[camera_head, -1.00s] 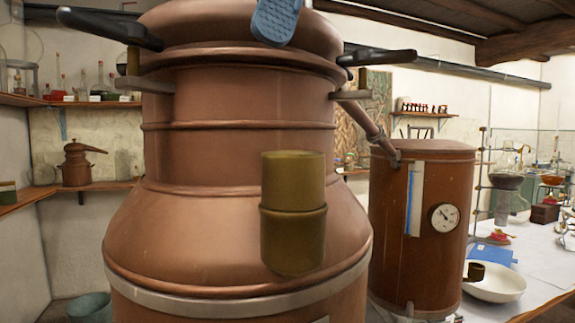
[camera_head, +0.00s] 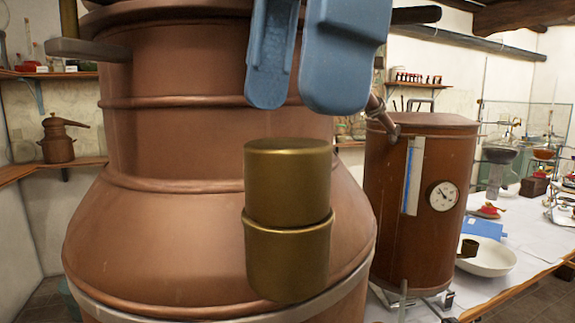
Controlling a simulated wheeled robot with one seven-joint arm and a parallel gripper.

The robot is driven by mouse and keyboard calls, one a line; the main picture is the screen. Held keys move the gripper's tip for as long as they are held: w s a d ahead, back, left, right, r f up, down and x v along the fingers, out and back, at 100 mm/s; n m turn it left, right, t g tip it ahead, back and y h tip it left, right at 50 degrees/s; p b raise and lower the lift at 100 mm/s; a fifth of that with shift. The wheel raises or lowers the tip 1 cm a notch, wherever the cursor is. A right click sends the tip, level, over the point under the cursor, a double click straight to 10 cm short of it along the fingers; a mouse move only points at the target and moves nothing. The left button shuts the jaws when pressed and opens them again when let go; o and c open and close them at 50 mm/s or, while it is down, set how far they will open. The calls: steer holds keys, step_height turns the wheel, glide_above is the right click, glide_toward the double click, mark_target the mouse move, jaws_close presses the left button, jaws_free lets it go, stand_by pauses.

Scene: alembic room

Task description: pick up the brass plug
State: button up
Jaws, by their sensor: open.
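The brass plug (camera_head: 288,218) is a dull gold cylinder with a seam ring around its middle. It stands out upright in front of the lower shoulder of the big copper still (camera_head: 170,225); what holds it there cannot be told. My gripper (camera_head: 308,105) comes in from the top edge with two blue fingers spread slightly apart. Its fingertips are above the plug in the picture, with a small gap between, and nothing is between them. The distance in depth is hard to tell.
A smaller copper tank (camera_head: 412,215) with a gauge (camera_head: 442,196) stands to the right. A white bowl (camera_head: 490,262) holding a small brown cup lies on the right table, beside a blue item (camera_head: 482,230). A wall shelf (camera_head: 50,170) is at left.

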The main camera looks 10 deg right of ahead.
mark_target(290, 142)
steer(key=shift+a+f+p, duration=0.1)
steer(key=shift+f+p, duration=0.35)
steer(key=shift+f, duration=1.55)
steer(key=shift+c, duration=0.3)
steer(key=c, duration=1.2)
steer(key=shift+r, duration=0.1)
steer(key=shift+r, duration=0.4)
steer(key=r, duration=0.1)
steer(key=r+b, duration=0.1)
steer(key=r, duration=0.1)
steer(key=shift+d+r+b, duration=0.2)
steer(key=shift+d+b, duration=0.1)
steer(key=shift+d, duration=0.05)
steer(key=d+r, duration=0.2)
steer(key=d, duration=0.1)
steer(key=d+r+b, duration=0.1)
steer(key=d+r, duration=0.1)
steer(key=d, duration=0.2)
steer(key=d+r, duration=0.2)
steer(key=d, duration=0.2)
steer(key=shift+w+r+b, duration=0.35)
steer(key=shift+w+b, duration=0.05)
